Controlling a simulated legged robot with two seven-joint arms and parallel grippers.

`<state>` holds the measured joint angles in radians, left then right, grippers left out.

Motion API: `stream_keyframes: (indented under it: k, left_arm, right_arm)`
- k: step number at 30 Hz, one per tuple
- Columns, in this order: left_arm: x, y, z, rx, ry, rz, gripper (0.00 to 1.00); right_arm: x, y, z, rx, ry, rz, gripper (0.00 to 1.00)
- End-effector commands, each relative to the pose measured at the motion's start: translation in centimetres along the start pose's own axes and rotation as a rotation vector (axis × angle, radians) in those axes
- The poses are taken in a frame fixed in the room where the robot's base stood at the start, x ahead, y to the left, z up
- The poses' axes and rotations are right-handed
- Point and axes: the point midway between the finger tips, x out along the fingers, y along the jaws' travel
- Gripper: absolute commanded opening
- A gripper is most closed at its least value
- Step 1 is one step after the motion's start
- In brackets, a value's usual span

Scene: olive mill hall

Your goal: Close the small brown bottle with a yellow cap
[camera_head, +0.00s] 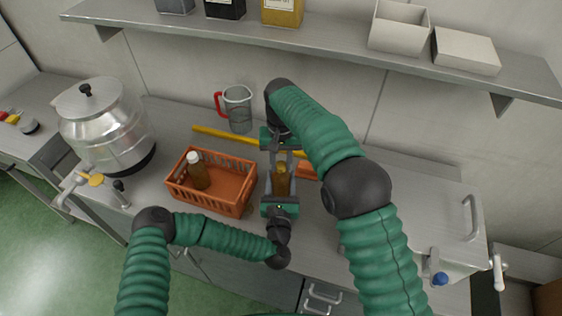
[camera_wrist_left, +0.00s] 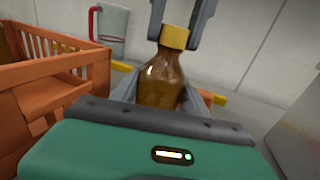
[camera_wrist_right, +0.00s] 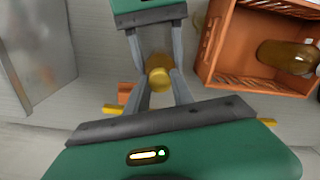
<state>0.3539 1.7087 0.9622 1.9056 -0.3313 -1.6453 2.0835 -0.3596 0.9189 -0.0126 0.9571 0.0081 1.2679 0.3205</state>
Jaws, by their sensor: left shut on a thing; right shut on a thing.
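The small brown bottle (camera_head: 282,186) stands upright in front of me, right of the orange crate. My left gripper (camera_head: 281,190) is shut on its body from the near side, as the left wrist view shows with the brown glass (camera_wrist_left: 160,82) between the fingers. The yellow cap (camera_wrist_left: 174,37) sits at the top of the bottle neck and looks level. My right gripper (camera_head: 281,164) is shut on the cap from above; its fingers flank the cap in the right wrist view (camera_wrist_right: 158,78). Whether the cap is fully tightened cannot be told.
The orange crate (camera_head: 209,203) holds another brown bottle with a white cap (camera_head: 198,171). A jug with a red handle (camera_head: 238,108) and a yellow bar (camera_head: 225,136) lie behind. A steel drum (camera_head: 104,125) stands left, a steel unit (camera_head: 440,225) right. A shelf (camera_head: 330,48) hangs above.

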Motion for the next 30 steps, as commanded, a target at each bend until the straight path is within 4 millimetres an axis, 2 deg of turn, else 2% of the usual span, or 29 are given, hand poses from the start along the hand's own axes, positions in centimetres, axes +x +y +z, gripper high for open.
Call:
stream_keyframes:
  k: [2, 3, 9, 17, 20, 23, 30]
  left_arm:
    - [-0.1, -0.3, 0.0, 0.000, 0.000, -0.007, 0.00]
    - [-0.1, -0.3, 0.0, 0.000, 0.000, -0.007, 0.00]
    - [-0.1, -0.2, 0.0, 0.000, 0.000, -0.005, 0.00]
    - [-0.1, -0.1, 0.0, 0.000, 0.000, -0.003, 0.00]
    - [0.0, -0.1, 0.0, 0.000, 0.000, -0.002, 0.00]
    - [0.0, -0.1, 0.0, 0.000, 0.000, -0.002, 0.00]
    - [0.0, -0.1, 0.0, 0.000, 0.000, -0.002, 0.00]
  right_arm:
    - [-0.1, -0.1, -0.2, -0.002, 0.009, -0.003, 0.00]
    - [-0.1, -0.1, -0.2, -0.003, 0.010, -0.004, 0.31]
    - [-0.1, -0.1, -0.1, -0.005, 0.006, -0.003, 0.54]
    - [-0.1, -0.1, -0.1, -0.006, 0.003, -0.002, 0.54]
    - [-0.7, -0.1, -0.2, -0.006, 0.005, -0.003, 0.54]
    - [-2.1, -0.1, -0.2, -0.006, 0.007, -0.003, 0.54]
    - [-7.8, -0.1, -0.3, -0.006, 0.008, -0.004, 0.54]
